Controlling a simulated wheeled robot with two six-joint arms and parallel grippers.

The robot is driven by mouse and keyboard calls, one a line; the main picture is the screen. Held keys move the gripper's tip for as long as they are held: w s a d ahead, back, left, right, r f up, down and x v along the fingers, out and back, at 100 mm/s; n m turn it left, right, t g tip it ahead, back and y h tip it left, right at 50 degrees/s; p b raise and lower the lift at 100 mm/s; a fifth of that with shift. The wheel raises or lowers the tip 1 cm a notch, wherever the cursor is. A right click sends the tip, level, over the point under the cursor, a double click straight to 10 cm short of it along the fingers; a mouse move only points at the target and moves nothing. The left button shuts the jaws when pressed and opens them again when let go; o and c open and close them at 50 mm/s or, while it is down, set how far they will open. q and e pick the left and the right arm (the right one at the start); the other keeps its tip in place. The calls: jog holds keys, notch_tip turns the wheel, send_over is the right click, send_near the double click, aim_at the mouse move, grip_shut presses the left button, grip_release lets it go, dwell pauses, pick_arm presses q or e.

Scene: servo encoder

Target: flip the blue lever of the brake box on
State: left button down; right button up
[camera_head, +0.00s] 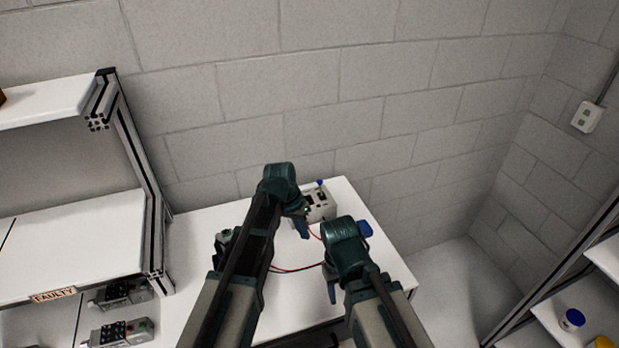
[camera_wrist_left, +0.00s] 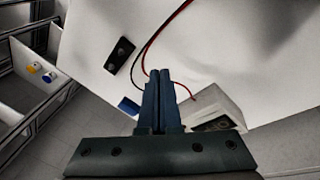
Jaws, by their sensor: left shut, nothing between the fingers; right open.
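The brake box (camera_head: 325,211) is a small light grey box on the white table by the wall. Its blue lever (camera_head: 319,183) stands up from the top in the head view. My left gripper (camera_head: 302,230) is shut and empty, just left of the box; I cannot tell if it touches it. In the left wrist view its closed fingers (camera_wrist_left: 158,78) point toward the table, beside a pale box (camera_wrist_left: 215,108) partly hidden by the gripper. My right gripper (camera_head: 331,292) is open, nearer the front of the table; its fingers are mostly hidden by the arm.
A blue part (camera_head: 364,228) lies beside my right wrist. Red and black wires (camera_head: 295,269) cross the table (camera_head: 195,235). A shelf with a FAULTY label (camera_head: 54,295) and several grey devices (camera_head: 122,332) stands at the left. Another shelf (camera_head: 575,335) holds small containers at the right.

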pick_arm(q)
jog(key=w+a+r+t+h+p, duration=0.1)
jog(key=w+a+r, duration=0.1)
jog(key=w, duration=0.5)
jog(key=w+a+r+t+h, duration=0.1)
jog(key=w+a+r, duration=0.1)
jog(key=w+a, duration=0.2)
jog(key=w+a+r+h+p, duration=0.1)
jog(key=w+a+r, duration=0.1)
jog(key=w, duration=0.9)
jog(key=shift+a+r+t+h+p, duration=0.35)
jog(key=shift+a+r+t+h, duration=0.05)
jog(key=shift+r, duration=0.1)
jog(key=b, duration=0.8)
send_near(309, 193)
jog(key=w+f, duration=0.1)
jog(key=w+d+f, duration=0.1)
jog(key=w, duration=0.1)
jog(key=shift+w+d+f, duration=0.1)
jog(key=shift+w+f, duration=0.15)
jog(key=shift+f, duration=0.05)
jog(key=d, duration=0.2)
jog(key=d+r, duration=0.1)
jog(key=shift+s+p, duration=0.3)
jog(key=shift+d, duration=0.55)
jog(key=shift+s, duration=0.15)
